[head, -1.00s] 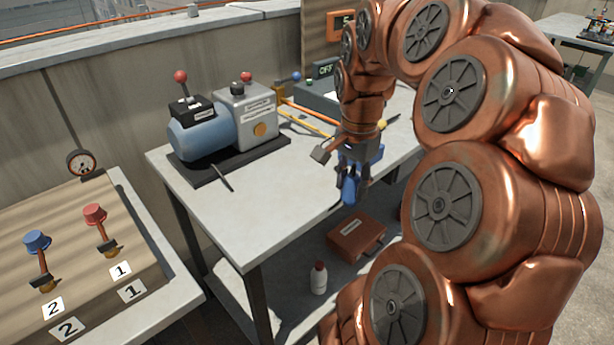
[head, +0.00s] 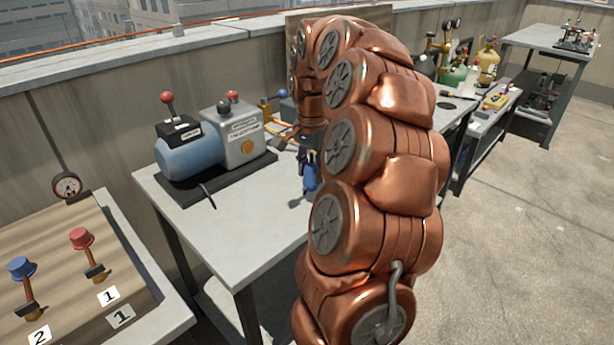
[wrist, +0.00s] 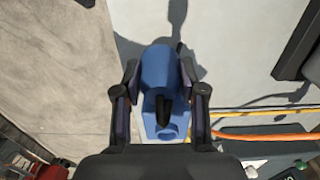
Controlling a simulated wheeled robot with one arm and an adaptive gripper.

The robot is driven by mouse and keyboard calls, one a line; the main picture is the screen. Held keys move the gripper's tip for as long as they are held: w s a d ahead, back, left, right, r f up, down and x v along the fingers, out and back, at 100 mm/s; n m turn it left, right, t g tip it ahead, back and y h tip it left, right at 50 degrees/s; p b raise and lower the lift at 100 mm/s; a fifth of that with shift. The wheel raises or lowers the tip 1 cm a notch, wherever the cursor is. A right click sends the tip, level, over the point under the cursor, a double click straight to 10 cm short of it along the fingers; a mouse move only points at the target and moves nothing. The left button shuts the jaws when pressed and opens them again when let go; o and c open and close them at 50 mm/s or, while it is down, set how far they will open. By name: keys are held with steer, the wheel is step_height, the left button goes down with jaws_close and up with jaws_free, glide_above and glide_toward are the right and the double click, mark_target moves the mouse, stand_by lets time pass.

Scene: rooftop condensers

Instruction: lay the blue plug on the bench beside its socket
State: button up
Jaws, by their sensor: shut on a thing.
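My gripper (head: 308,160) is shut on the blue plug (head: 309,180) and holds it over the grey bench (head: 235,225), close to its front edge. In the wrist view the plug (wrist: 160,72) sits between the two dark fingers, with its rounded end forward and a squarer blue part behind. A shadow on the bench top lies apart from the plug in the head view, so the plug looks raised. I cannot make out the plug's socket; my arm covers part of the bench.
A blue and grey pump (head: 212,145) on a dark base stands on the bench, left of my gripper. Orange and yellow lines (wrist: 265,130) run over the bench. A wooden panel with valves (head: 85,262) stands at left. Concrete floor (head: 520,230) is clear at right.

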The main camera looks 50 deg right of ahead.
steer(key=shift+w+d, duration=0.3)
steer(key=shift+w, duration=0.55)
steer(key=shift+w, duration=0.1)
steer(key=shift+w+d+f, duration=0.1)
steer(key=shift+w+d, duration=0.05)
steer(key=shift+w, duration=0.05)
steer(key=shift+f, duration=1.7)
steer(key=shift+f, duration=0.2)
steer(key=o, duration=1.2)
steer(key=shift+c, duration=0.2)
